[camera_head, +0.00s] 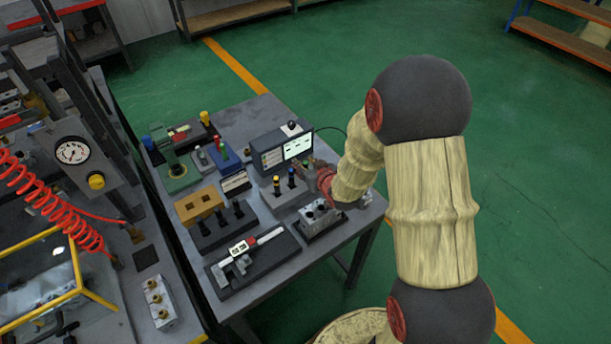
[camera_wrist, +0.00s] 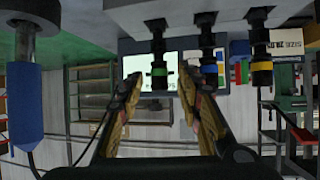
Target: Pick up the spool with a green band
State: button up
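The green-banded spool (camera_wrist: 158,70) is a small black piece in the wrist view, where the scene appears upside down. It stands at the end of a row in a grey block, beside a blue-banded spool (camera_wrist: 208,70) and a yellow-banded spool (camera_wrist: 261,68). My gripper (camera_wrist: 161,80) is open, its fingertips on either side of the green-banded spool in the picture. No contact shows, and depth is hard to judge. In the head view, my gripper (camera_head: 322,177) is at the right end of this row and partly hides that area.
The grey block (camera_head: 283,197) sits on a crowded table. Behind it is a box with a lit screen (camera_head: 298,147). A metal valve block (camera_head: 319,214) stands close in front, and a caliper tray (camera_head: 252,260) lies front left. The table's back corner is clear.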

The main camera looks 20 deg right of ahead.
jog(key=c, duration=0.4)
grip_shut()
jog(key=shift+r, duration=0.1)
dwell(0.6)
